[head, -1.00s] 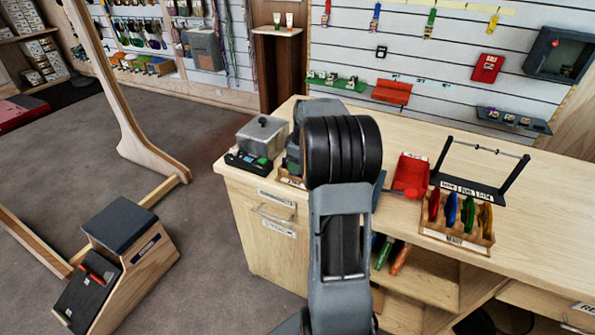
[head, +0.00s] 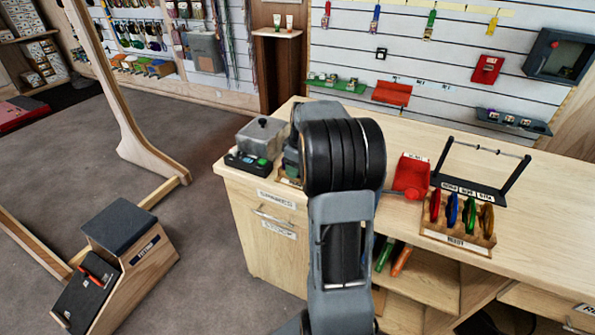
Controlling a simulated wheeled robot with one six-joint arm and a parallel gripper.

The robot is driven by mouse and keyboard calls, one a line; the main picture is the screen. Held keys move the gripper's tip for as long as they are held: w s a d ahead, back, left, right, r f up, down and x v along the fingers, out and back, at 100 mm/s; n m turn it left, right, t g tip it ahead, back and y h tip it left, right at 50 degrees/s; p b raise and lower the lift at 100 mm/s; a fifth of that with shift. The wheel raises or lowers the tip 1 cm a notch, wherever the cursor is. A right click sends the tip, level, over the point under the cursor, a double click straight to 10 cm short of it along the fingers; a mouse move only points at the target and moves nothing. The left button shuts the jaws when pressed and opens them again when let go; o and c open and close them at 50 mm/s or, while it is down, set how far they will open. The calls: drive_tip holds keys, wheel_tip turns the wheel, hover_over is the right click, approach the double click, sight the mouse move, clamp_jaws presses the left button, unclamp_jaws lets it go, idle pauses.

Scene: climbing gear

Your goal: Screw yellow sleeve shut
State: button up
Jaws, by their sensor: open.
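A small yellow piece (head: 493,22) hangs on the slatted wall at the upper right, under a yellow strip; it may be the yellow sleeve, but it is too small to tell whether it is screwed shut. Similar green (head: 431,22), blue (head: 375,17) and red (head: 326,14) pieces hang to its left. My gripper does not show; my own arm rises through the middle of the head view and covers part of the counter.
The wooden counter holds a grey lidded box (head: 263,136) at left, a red scoop-like piece (head: 411,177), a black stand (head: 470,187) and a rack of coloured discs (head: 457,229). The counter's right part is clear. A wooden step unit (head: 123,252) stands on the floor at left.

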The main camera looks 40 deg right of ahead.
drive_tip(key=shift+s+a, duration=0.15)
drive_tip(key=shift+a, duration=0.1)
drive_tip(key=shift+r, duration=0.25)
drive_tip(key=shift+r+p, duration=1)
drive_tip(key=shift+r, duration=0.15)
drive_tip(key=shift+d, duration=0.1)
drive_tip(key=shift+w+d+p, duration=0.5)
drive_tip(key=shift+w+d, duration=0.05)
drive_tip(key=shift+d, duration=0.35)
drive_tip(key=shift+f, duration=0.1)
drive_tip(key=shift+s+a+f+b, duration=0.15)
drive_tip(key=shift+a+f+b, duration=0.05)
drive_tip(key=shift+f+b, duration=0.5)
drive_tip(key=shift+s+a+f+b, duration=0.1)
drive_tip(key=shift+a+f+b, duration=0.05)
drive_tip(key=shift+f+b, duration=0.5)
